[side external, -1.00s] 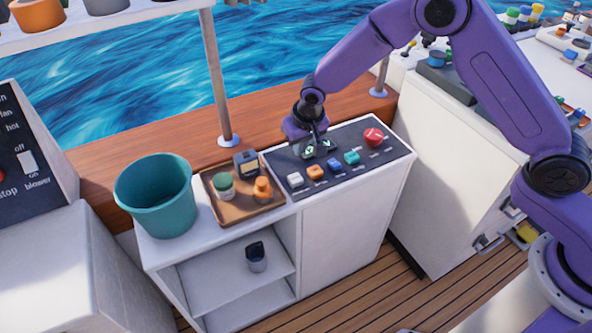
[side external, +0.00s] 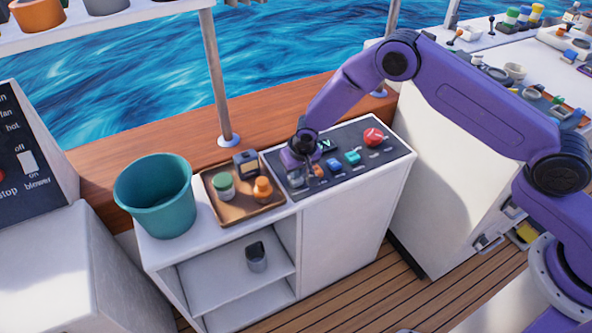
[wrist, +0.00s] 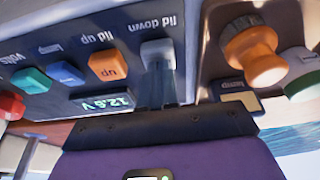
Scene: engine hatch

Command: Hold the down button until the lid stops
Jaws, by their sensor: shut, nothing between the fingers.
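The grey-white "lid down" button (wrist: 157,48) is at the end of the dark panel in the wrist view. Next to it is the orange "lid up" button (wrist: 108,65), which also shows in the side view (side external: 318,170). My gripper (side external: 297,180) is shut and empty, pointing down over the panel's left end. In the wrist view its fingertips (wrist: 158,68) line up with the "lid down" button and look at or very near it; I cannot tell if the button is pressed. My gripper partly hides the button in the side view. I cannot make out the lid in either view.
The panel (side external: 397,150) also has a blue button (side external: 334,165), a teal one (side external: 353,157), a red knob (side external: 373,136) and a display reading 12.6 V (wrist: 108,103). A brown tray (side external: 229,210) with small items sits just left. A teal bucket (side external: 155,195) stands farther left.

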